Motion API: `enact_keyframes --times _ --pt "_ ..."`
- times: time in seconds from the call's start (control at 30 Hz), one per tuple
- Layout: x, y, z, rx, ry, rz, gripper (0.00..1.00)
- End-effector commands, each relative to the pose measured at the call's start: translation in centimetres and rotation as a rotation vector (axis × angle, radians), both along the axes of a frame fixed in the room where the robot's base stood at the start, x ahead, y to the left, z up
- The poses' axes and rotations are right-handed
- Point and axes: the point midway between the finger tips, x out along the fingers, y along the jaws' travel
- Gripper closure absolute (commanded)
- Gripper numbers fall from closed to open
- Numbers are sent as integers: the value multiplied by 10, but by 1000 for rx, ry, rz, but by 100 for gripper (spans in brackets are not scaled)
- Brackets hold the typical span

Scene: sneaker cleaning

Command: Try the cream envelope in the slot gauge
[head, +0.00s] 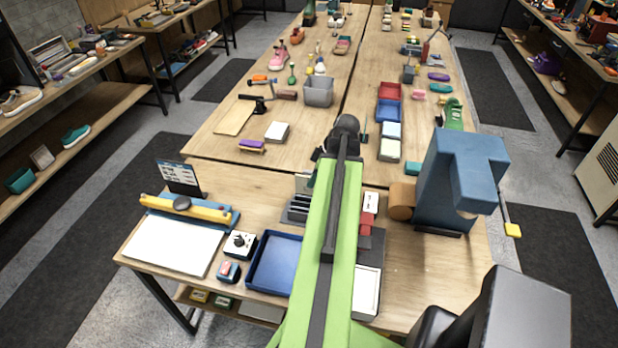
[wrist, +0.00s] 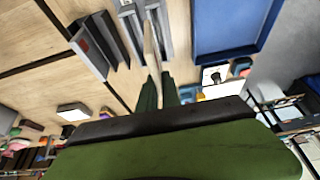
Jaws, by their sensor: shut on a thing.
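The cream envelope (wrist: 151,48) shows edge-on in the wrist view as a thin pale strip. My gripper (wrist: 159,92) is shut on its near end with dark green fingers. In the head view a pale piece of the envelope (head: 303,184) shows left of my green arm, just behind the slot gauge, with my gripper (head: 316,168) mostly hidden by the arm. The grey slot gauge (head: 298,208) stands on the near table; it also shows in the wrist view (wrist: 128,14). The envelope's far end overlaps the gauge there; I cannot tell whether it is inside a slot.
A blue tray (head: 270,262) lies in front of the gauge. A paper trimmer with a yellow bar (head: 187,208) is at the left, below a dark sign card (head: 178,177). A blue press (head: 455,180) stands at the right. My arm hides part of the table's middle.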

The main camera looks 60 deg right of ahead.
Motion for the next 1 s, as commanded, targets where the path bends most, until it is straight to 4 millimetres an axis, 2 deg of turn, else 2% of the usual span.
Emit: enact_keyframes --times 0.03,0.1,0.37,0.8,1.0 --pt "6 12 3 0 0 2 100" --pt "12 16 3 -1 0 3 100" --pt "13 15 -5 0 0 1 100" --pt "13 15 -52 0 0 2 100" --pt "13 15 -66 0 0 2 100"
